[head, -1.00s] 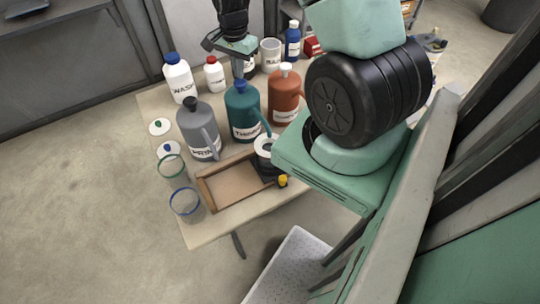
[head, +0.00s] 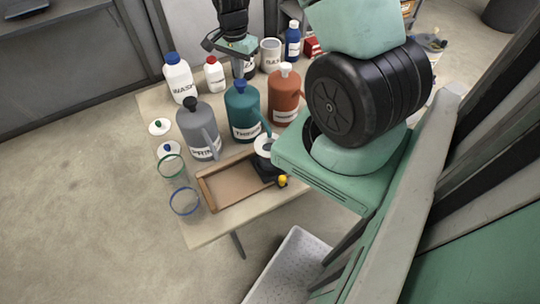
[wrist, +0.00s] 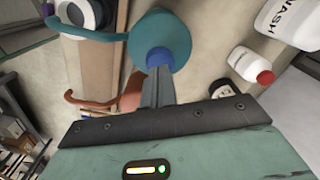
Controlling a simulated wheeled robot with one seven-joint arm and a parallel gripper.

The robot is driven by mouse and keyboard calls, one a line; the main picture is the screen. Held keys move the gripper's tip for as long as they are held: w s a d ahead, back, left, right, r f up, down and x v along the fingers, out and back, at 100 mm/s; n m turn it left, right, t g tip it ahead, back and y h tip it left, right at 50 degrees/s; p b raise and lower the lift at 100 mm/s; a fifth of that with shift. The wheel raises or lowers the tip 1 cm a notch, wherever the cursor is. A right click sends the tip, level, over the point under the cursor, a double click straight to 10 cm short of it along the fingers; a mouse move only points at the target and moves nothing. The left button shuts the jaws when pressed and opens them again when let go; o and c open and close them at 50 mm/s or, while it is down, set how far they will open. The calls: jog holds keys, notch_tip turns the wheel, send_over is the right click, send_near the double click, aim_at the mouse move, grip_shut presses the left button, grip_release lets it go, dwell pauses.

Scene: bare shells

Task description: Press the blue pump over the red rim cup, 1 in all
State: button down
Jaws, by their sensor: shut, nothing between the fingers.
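The blue pump (head: 240,86) is the cap on top of a teal jug (head: 244,118), whose curved spout points toward the front right. My gripper (head: 239,76) is shut and empty, pointing down directly above the blue pump. In the wrist view the shut fingertips (wrist: 158,70) overlap the edge of the blue pump (wrist: 158,57); I cannot tell whether they touch it. I see no cup with a red rim. One clear cup has a green rim (head: 170,163) and another has a blue rim (head: 185,201).
A grey jug (head: 197,130) and an orange-brown jug (head: 285,98) stand close on either side. White bottles (head: 178,75) and a mug (head: 270,54) stand behind. A wooden tray (head: 203,190) and a black block with a white ring (head: 265,146) are in front.

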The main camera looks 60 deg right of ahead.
aim_at(240, 81)
jog(key=shift+f, duration=0.15)
jog(key=shift+f+b, duration=1.2)
jog(key=shift+f, duration=0.3)
jog(key=shift+r, duration=0.1)
jog(key=shift+r+p, duration=1.35)
jog(key=shift+r, duration=0.15)
jog(key=shift+r, duration=0.1)
notch_tip(240, 81, up, 6)
jog(key=p, duration=0.4)
jog(key=shift+p, duration=0.4)
